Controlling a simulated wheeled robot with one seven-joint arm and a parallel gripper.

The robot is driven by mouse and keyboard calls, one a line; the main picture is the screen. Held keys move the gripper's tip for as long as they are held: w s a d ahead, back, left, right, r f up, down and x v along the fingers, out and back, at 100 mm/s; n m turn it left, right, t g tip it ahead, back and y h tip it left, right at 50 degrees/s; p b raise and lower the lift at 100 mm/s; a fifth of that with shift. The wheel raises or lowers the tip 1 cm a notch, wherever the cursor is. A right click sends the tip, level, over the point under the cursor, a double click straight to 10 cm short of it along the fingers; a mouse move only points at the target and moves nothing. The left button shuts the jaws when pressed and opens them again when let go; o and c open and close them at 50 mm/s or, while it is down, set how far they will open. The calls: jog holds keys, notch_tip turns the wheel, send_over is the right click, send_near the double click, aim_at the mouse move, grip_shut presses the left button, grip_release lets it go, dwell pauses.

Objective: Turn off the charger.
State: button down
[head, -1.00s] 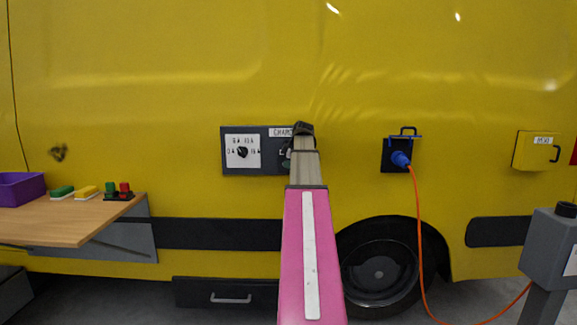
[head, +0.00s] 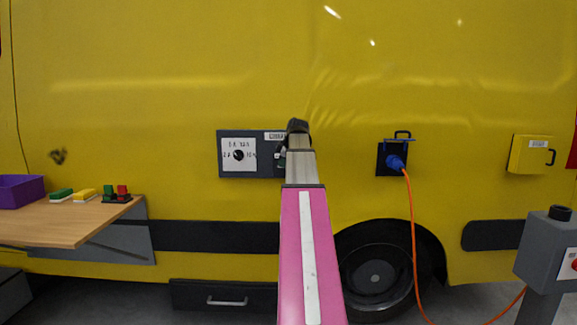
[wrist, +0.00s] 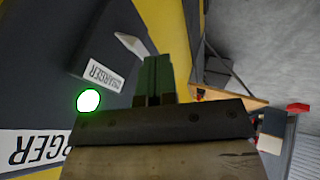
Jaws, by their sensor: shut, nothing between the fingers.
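The charger panel (head: 262,170) is dark grey, on the yellow van's side. Its left part has a white plate (head: 229,165) with a black round knob (head: 239,155). A charger label (head: 275,135) is at the panel's top; a large one (wrist: 40,150) and a smaller one (wrist: 105,75) show in the wrist view. A round lamp (wrist: 88,100) glows white with a green rim. My gripper (wrist: 155,80) is shut and empty, in front of the panel near the small label. My arm hides the panel's right part in the head view. Whether the fingers touch anything is unclear.
A blue plug (head: 395,162) with an orange cable (head: 413,240) is in a socket right of my arm. A wooden table (head: 70,222) stands left with a purple bin (head: 20,190). A grey post box (head: 548,245) stands right. A yellow box (head: 530,155) hangs beyond.

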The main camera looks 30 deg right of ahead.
jog(key=v, duration=0.9)
jog(key=shift+d+r, duration=0.25)
jog(key=shift+r, duration=0.25)
jog(key=shift+w, duration=0.1)
jog(key=shift+s+f+g, duration=0.2)
jog(key=shift+f+g, duration=0.2)
jog(key=shift+f, duration=0.2)
